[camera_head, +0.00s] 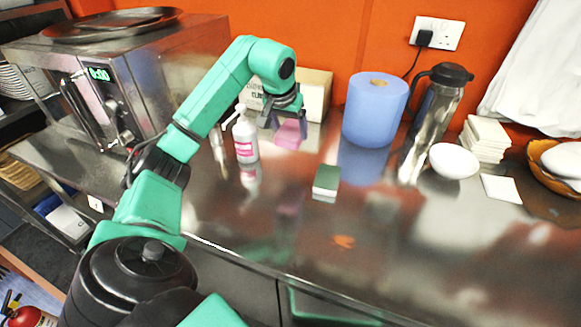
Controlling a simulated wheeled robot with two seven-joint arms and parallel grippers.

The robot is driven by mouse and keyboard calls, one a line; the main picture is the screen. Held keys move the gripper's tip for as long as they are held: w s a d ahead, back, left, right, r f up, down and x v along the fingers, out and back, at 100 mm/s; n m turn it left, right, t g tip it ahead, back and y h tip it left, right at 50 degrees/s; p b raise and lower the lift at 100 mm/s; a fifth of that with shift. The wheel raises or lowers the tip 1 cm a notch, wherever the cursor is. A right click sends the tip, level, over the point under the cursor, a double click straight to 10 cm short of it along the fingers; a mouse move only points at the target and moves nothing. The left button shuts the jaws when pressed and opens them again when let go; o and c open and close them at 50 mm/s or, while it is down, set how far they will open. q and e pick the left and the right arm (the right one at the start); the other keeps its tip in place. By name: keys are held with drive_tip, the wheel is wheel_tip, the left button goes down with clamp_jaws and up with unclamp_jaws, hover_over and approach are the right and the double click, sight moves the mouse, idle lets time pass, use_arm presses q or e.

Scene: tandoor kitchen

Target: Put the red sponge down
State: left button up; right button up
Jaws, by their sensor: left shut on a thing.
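The red sponge (288,136) looks pink and is held in my left gripper (284,120). The gripper points down and is shut on the sponge. The sponge appears to be above the steel counter (290,235), with a reddish reflection below it. The fingertips are partly hidden by the sponge and the wrist. My right gripper is not in view.
A green and white sponge (327,179) lies on the counter. A spray bottle (246,137) and cardboard box (313,95) stand near the held sponge. A blue paper roll (375,110), steel flask (433,115) and white bowl (454,161) stand right. The front middle counter is mostly clear.

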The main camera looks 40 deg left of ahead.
use_arm(q)
wheel_tip(320, 180, down, 12)
drive_tip(key=shift+r+p, duration=0.2)
drive_tip(key=shift+p, duration=0.3)
drive_tip(key=shift+f, duration=0.35)
drive_tip(key=o, duration=1.4)
drive_tip(key=shift+o, duration=0.2)
drive_tip(key=shift+r, duration=0.45)
drive_tip(key=b+v, duration=0.1)
drive_tip(key=v, duration=1)
drive_tip(key=shift+s+r, duration=0.2)
drive_tip(key=shift+d, duration=0.1)
